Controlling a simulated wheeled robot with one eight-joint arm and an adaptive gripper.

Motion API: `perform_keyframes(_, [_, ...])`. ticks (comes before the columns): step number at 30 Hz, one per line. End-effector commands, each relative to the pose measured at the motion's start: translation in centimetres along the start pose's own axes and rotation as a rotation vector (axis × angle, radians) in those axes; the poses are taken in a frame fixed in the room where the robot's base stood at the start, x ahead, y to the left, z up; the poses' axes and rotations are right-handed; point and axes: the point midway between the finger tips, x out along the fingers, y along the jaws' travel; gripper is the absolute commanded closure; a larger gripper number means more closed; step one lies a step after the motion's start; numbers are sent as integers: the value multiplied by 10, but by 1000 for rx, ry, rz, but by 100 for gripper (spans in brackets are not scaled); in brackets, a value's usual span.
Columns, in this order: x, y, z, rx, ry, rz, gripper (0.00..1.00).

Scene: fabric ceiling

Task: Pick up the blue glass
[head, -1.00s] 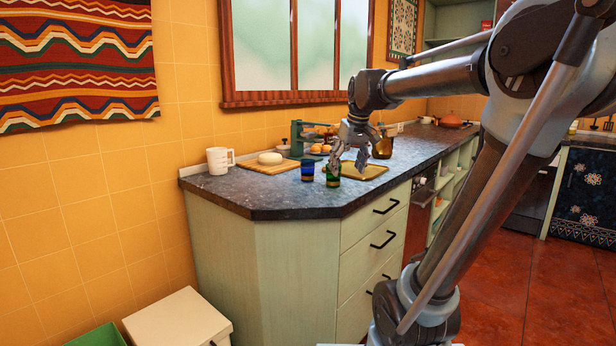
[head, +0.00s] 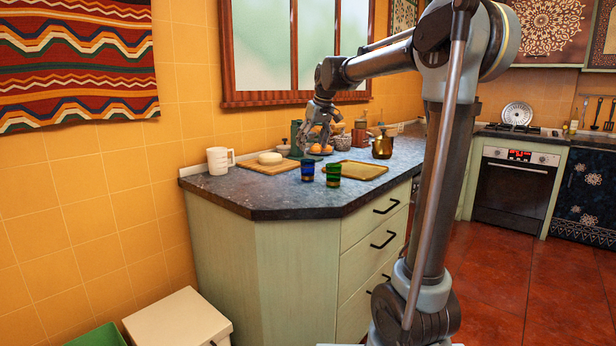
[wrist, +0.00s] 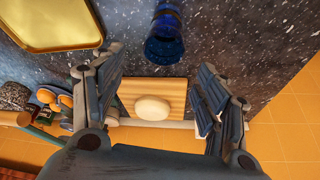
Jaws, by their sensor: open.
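The blue glass (head: 307,170) stands upright near the counter's front edge. In the wrist view the blue glass (wrist: 165,38) shows at the top centre, just beyond the fingertips and between their lines. My gripper (head: 311,148) is above the blue glass and a little to its far side in the head view. In the wrist view my gripper (wrist: 160,65) has its two fingers spread wide with nothing between them. The gap between fingers and glass is hard to judge.
A green glass (head: 333,175) stands close right of the blue one. A golden tray (head: 362,171) lies right behind. A wooden board (head: 254,167) with a round white cheese (head: 270,158) and a white mug (head: 220,160) are left. Jars and fruit stand behind.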

Motion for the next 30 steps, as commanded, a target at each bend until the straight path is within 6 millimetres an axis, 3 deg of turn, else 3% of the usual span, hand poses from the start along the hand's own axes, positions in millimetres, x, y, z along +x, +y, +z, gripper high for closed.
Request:
perform_keyframes(10, [60,0,1,0,0,0,33])
perform_keyframes(20, [83,-1,2,0,0,0,33])
perform_keyframes(30, [124,-3,6,0,0,0,33])
